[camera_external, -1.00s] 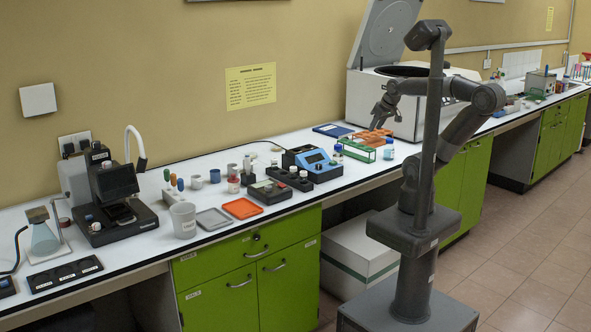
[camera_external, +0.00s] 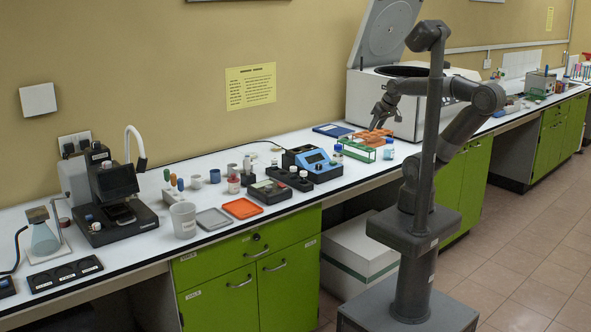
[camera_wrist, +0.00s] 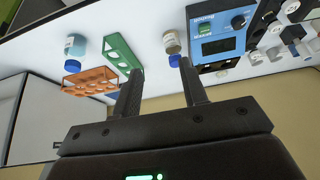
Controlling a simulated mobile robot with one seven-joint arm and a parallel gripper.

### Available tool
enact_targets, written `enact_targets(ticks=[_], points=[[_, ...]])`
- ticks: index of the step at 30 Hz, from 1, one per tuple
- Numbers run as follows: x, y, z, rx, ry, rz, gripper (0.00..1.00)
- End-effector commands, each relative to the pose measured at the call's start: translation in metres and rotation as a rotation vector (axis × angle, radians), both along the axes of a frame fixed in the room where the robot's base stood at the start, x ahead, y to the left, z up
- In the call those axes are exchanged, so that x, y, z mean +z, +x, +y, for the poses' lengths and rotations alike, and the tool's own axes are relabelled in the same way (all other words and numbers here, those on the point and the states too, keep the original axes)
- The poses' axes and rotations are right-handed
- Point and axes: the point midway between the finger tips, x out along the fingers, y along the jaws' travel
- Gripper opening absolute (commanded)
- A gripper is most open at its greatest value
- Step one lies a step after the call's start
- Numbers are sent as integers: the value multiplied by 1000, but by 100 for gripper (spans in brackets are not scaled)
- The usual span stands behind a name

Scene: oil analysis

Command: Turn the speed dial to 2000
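A blue instrument (camera_external: 318,164) with a screen stands on the bench, left of my gripper (camera_external: 379,116) in the external view. In the wrist view the blue instrument (camera_wrist: 216,32) is at the upper right, with a round black dial (camera_wrist: 238,21) beside its screen. The dial's setting and label are too small to read, so I cannot tell if it is the speed dial. My gripper (camera_wrist: 160,84) is open, its two fingers spread with nothing between them. It is above the bench, near the orange rack and apart from the instrument.
An orange rack (camera_wrist: 91,81) and a green rack (camera_wrist: 123,52) lie close to my gripper, with blue-capped bottles (camera_wrist: 74,46) (camera_wrist: 172,43) nearby. A large white machine (camera_external: 385,82) with a raised lid stands behind. Dark blocks (camera_external: 290,180) holding small items sit before the instrument.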

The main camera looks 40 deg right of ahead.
Motion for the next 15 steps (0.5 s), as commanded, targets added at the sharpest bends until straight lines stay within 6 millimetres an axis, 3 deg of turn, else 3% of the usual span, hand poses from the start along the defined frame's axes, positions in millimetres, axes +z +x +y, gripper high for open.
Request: enact_targets(ticks=[4,8,15], points=[[2,8,5,33,-5,21,51],[3,28,19,117,-22,78,51],[-1,77,64,334,-70,212,51]])
